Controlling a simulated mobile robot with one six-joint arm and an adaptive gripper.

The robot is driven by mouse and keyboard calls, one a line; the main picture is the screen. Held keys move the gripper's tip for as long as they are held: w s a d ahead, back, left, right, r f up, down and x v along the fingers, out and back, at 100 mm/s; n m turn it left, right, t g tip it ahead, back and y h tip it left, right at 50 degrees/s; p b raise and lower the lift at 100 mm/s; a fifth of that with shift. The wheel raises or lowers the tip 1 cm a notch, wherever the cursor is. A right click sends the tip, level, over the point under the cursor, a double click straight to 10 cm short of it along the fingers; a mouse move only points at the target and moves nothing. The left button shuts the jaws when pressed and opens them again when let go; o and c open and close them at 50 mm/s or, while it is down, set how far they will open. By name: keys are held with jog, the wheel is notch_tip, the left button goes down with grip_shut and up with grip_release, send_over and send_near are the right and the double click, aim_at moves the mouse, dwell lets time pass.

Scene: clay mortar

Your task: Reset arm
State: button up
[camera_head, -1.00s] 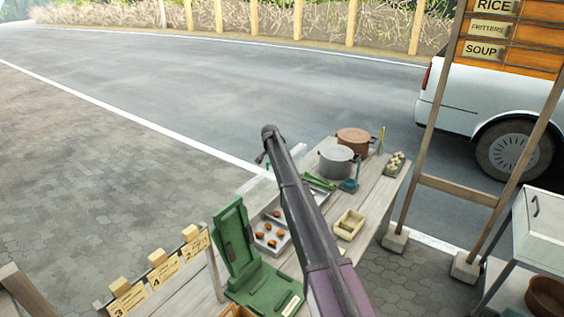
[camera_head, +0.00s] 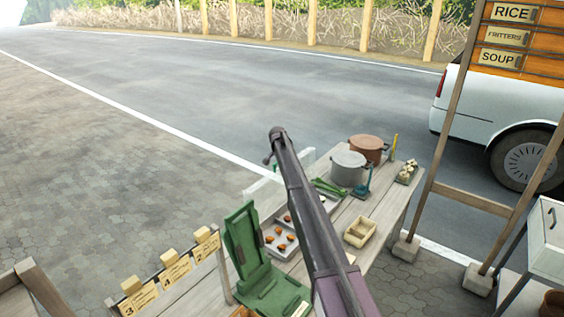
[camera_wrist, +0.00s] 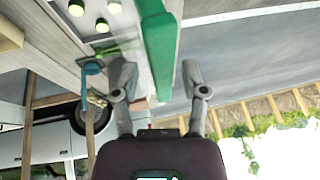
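My arm (camera_head: 308,210) reaches up from the bottom of the head view, raised in front of the stall table. Its end nearest the top hangs before the road, and my gripper cannot be made out in that view. In the wrist view my gripper (camera_wrist: 159,75) shows its two grey fingers spread wide apart. Nothing is held between them. A green panel (camera_wrist: 158,40) shows beyond the fingers; I cannot tell how far off it is.
A wooden table (camera_head: 385,213) holds a green press-like stand (camera_head: 244,243), a tray of brown pieces (camera_head: 268,251), a grey pot (camera_head: 348,168), a brown pot (camera_head: 367,149) and a wooden box (camera_head: 360,231). A wooden menu frame (camera_head: 470,197) stands right. Open road lies behind.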

jog(key=shift+r, duration=0.1)
jog(key=shift+a+r+p, duration=0.1)
jog(key=shift+r+p, duration=0.4)
jog(key=shift+p, duration=0.15)
notch_tip(320, 180, up, 8)
jog(key=p, duration=0.8)
jog(key=shift+s, duration=0.1)
jog(key=shift+r+p, duration=0.35)
